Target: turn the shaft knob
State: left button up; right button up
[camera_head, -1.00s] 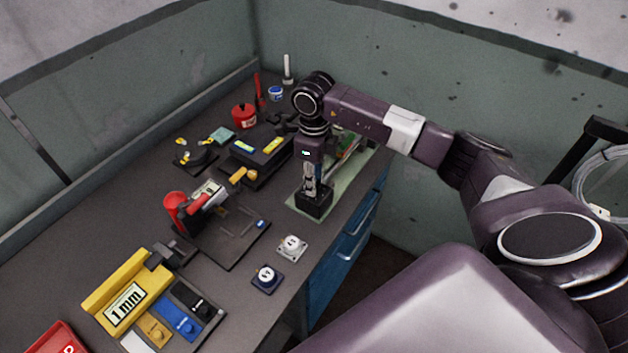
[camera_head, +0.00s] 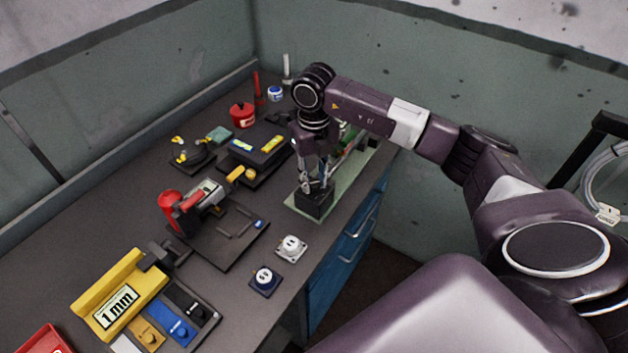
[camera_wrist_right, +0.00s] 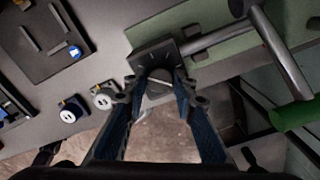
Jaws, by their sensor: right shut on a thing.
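My right gripper (camera_head: 316,184) points down at a black block (camera_head: 313,204) at the near end of a green base plate (camera_head: 293,204). In the right wrist view, the fingers of my right gripper (camera_wrist_right: 159,84) close around a small round grey shaft knob (camera_wrist_right: 159,76) on the face of the black block (camera_wrist_right: 150,55). A grey shaft (camera_wrist_right: 215,36) runs from the block toward the upper right. The knob is hidden in the head view. My left gripper is not in view.
Two small switch boxes, one white (camera_head: 291,248) and one dark blue (camera_head: 265,280), sit near the table edge. A dark tray (camera_head: 232,250) lies left of them. Blue drawers (camera_head: 350,240) are below the edge. In the wrist view a green-ended bar (camera_wrist_right: 295,114) lies at the right.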

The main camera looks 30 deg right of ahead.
aim_at(314, 183)
jog(key=shift+r+m, duration=0.15)
jog(key=shift+m, duration=0.35)
jog(key=o, duration=1.2)
jog(key=shift+c, duration=0.2)
notch_tip(314, 183, up, 12)
